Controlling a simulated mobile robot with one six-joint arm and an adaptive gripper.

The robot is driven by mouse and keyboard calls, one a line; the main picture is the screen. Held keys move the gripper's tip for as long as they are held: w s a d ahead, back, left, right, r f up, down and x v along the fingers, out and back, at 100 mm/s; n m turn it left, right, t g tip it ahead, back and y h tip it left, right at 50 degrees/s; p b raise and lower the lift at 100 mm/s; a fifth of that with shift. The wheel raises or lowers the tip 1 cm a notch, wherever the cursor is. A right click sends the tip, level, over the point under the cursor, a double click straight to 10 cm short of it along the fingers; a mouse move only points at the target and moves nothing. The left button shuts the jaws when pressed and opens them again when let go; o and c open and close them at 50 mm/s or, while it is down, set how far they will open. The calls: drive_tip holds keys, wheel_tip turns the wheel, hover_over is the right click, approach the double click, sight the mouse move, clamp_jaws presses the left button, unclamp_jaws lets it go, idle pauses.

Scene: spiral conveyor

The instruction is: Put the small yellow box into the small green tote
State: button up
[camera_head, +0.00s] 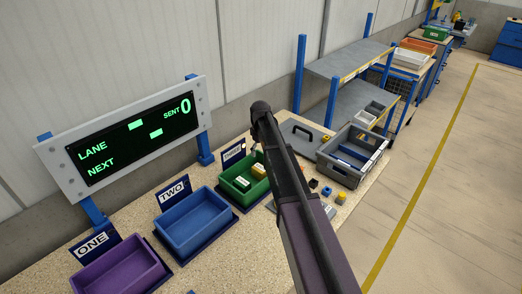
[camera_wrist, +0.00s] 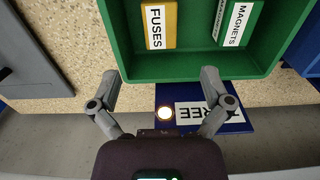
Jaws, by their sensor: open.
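The small yellow box (camera_head: 258,171) lies inside the small green tote (camera_head: 236,199), towards its right side. In the wrist view the yellow box (camera_wrist: 156,8), with a FUSES label, lies within the walls of the green tote (camera_wrist: 190,66). My gripper (camera_wrist: 159,76) is open and empty at the tote's near wall, its fingers spread apart and clear of the yellow box. In the head view my arm hides most of the gripper.
A blue tote (camera_head: 195,215) and a purple tote (camera_head: 118,268) stand to the left. A grey crate (camera_head: 352,180) and small loose parts are on the right.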

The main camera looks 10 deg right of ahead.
drive_tip(key=shift+s, duration=0.1)
idle(0.6)
drive_tip(key=s+m, duration=0.7)
drive_tip(key=s, duration=2.3)
drive_tip(key=shift+a, duration=0.3)
